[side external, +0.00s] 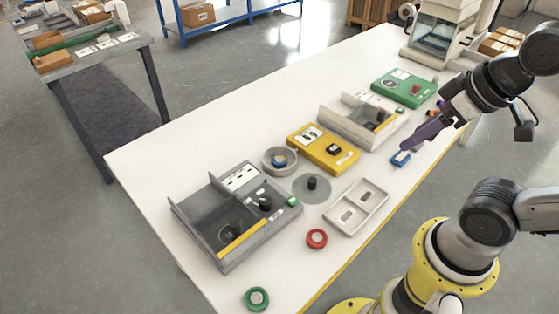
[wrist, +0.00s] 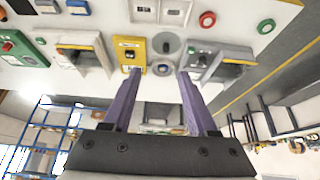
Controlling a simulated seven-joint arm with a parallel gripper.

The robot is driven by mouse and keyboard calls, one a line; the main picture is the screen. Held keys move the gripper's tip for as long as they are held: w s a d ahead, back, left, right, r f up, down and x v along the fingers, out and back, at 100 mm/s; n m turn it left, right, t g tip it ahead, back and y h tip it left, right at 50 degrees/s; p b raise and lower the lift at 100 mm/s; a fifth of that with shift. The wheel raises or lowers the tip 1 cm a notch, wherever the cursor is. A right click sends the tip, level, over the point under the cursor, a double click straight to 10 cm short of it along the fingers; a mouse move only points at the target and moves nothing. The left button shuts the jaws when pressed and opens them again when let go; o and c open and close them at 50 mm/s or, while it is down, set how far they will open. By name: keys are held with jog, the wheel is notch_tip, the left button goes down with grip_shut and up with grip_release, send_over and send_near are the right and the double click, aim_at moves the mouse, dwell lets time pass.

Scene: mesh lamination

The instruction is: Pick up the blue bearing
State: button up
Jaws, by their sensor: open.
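The blue bearing (side external: 279,160) is a small ring lying in a round grey dish (side external: 266,168) left of the yellow box. It also shows in the wrist view (wrist: 165,68), small and partly unclear, between the fingertips in the picture but well beyond them. My gripper (side external: 405,147) has purple fingers and is at the right side of the table, raised and tilted, far from the bearing. In the wrist view my gripper (wrist: 159,72) has its two fingers wide apart with nothing between them.
A yellow box (side external: 330,150) and a grey disc (side external: 325,193) with a black knob adjoin the dish. A grey open-topped unit (side external: 230,215), a white two-pocket tray (side external: 358,205), a red ring (side external: 316,239), a green ring (side external: 257,299) and a blue block (side external: 400,159) also stand on the table.

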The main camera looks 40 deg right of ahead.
jog(key=shift+o, duration=0.9)
